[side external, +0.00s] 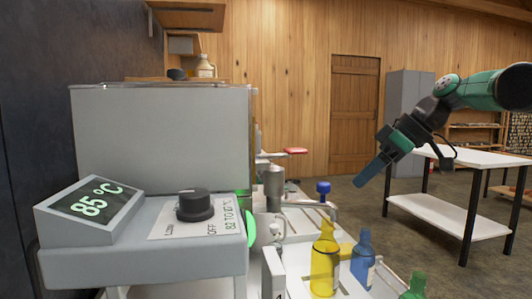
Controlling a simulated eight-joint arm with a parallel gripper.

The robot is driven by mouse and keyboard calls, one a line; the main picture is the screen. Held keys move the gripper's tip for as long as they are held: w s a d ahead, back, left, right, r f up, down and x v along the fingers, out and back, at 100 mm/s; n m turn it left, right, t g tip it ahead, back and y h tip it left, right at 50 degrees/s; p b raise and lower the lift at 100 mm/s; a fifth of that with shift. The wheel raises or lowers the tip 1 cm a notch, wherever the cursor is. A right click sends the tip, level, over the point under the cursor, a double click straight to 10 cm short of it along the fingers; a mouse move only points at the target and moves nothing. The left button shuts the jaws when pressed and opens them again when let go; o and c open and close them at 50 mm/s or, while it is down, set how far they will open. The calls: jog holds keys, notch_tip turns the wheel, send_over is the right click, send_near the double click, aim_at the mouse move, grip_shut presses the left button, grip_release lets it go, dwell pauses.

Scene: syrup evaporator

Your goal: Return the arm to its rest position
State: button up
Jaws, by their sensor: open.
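My gripper (368,174), with blue fingers on a green and dark body, hangs in the air at the right side of the side external view. It points down and to the left, and nothing shows between its fingers. It is apart from the bottles and from the evaporator (160,130). The gap between the fingers is hard to make out from this side. My arm reaches in from the right edge.
A control box with a black knob (194,205) and a display reading 85 °C (91,203) fills the left front. Yellow (324,268), blue (363,262) and green (415,288) bottles stand below my gripper. A white table (470,158) stands behind at right.

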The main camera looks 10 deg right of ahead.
jog(key=s+d+f+m+t+h, duration=0.1)
jog(key=s+d+f+m+h, duration=0.2)
jog(key=s+f, duration=0.6)
jog(key=s+d+f+m+h, duration=0.3)
jog(key=s+d+f+m, duration=0.2)
jog(key=s+f, duration=0.4)
jog(key=shift+s+m+t, duration=0.25)
jog(key=shift+m+t, duration=0.15)
jog(key=shift+m, duration=0.1)
jog(key=shift+o, duration=0.2)
jog(key=n+y, duration=0.5)
jog(key=n, duration=1.1)
send_near(327, 184)
jog(key=x, duration=0.3)
jog(key=shift+x, duration=3.4)
jog(key=c, duration=0.8)
